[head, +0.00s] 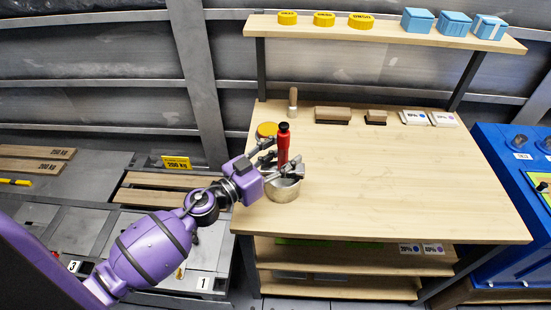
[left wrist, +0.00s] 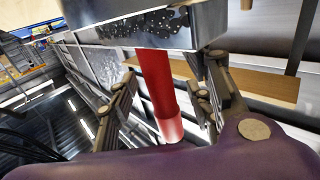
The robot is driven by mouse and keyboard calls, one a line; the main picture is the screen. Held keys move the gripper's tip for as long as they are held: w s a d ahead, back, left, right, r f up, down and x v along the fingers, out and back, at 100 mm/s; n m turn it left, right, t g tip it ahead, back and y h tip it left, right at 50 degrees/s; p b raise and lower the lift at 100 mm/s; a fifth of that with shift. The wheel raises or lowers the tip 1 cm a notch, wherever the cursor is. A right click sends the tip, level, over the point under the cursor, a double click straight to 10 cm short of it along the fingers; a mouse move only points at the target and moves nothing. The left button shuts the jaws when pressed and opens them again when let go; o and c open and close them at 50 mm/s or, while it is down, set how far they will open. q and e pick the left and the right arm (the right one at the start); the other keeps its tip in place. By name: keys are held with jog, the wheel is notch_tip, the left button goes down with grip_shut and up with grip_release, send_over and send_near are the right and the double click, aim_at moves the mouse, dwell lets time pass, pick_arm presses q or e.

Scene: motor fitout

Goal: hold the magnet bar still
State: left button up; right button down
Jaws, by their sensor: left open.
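In the left wrist view the red bar (left wrist: 156,78) runs between the two spread fingers (left wrist: 168,98), with visible gaps on both sides. My right gripper is not in view.
A yellow round tin (head: 267,129) stands just behind the bar on the bench (head: 400,180). A shelf (head: 390,34) holds yellow tins and blue boxes. The bench's middle and right are clear.

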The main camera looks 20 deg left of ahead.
pick_arm(q)
jog(key=shift+c, duration=0.5)
grip_shut()
dwell(1.7)
